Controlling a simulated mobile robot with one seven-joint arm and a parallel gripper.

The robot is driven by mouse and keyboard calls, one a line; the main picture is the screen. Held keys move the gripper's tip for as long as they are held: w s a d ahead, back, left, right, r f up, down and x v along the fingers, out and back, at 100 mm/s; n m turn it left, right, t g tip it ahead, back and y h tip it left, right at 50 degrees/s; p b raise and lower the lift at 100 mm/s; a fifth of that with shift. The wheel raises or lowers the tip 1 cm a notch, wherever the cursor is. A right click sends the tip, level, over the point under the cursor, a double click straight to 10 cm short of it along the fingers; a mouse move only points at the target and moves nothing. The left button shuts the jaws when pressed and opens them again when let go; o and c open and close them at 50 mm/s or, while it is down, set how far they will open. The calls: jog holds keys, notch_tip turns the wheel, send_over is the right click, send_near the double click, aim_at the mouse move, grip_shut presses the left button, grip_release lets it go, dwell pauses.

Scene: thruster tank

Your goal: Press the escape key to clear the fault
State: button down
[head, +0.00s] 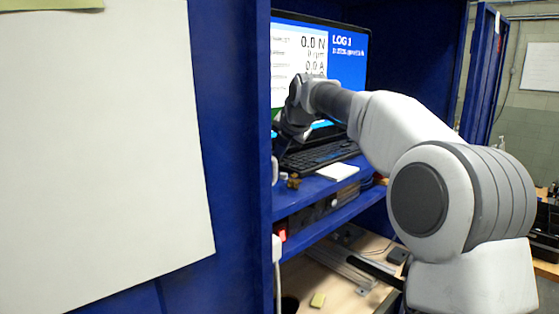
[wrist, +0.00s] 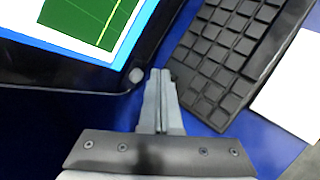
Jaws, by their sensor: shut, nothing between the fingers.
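A black keyboard (head: 318,156) lies on the blue shelf in front of the monitor. In the wrist view the keyboard (wrist: 225,62) fills the upper right, tilted, with one corner close to my fingertips. The key labels are too blurred to read, so I cannot tell the escape key for certain. My gripper (wrist: 160,73) is shut and empty, its tips between the monitor's lower corner and the keyboard's near corner. I cannot tell its height above the shelf. In the head view my gripper (head: 281,146) points down at the keyboard's left end, partly behind the cabinet edge.
The monitor (head: 349,68) shows readings and a blue "LOG 1" panel; its screen (wrist: 85,20) also shows in the wrist view. The blue cabinet side (head: 235,120) stands close on the left. Small brass-coloured parts (head: 292,181) sit at the shelf's front.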

aim_at(280, 163)
jog(key=shift+r+p, duration=0.75)
jog(key=shift+p, duration=0.05)
jog(key=shift+r, duration=0.1)
notch_tip(280, 163, up, 5)
jog(key=p, duration=0.4)
jog(key=shift+p, duration=0.4)
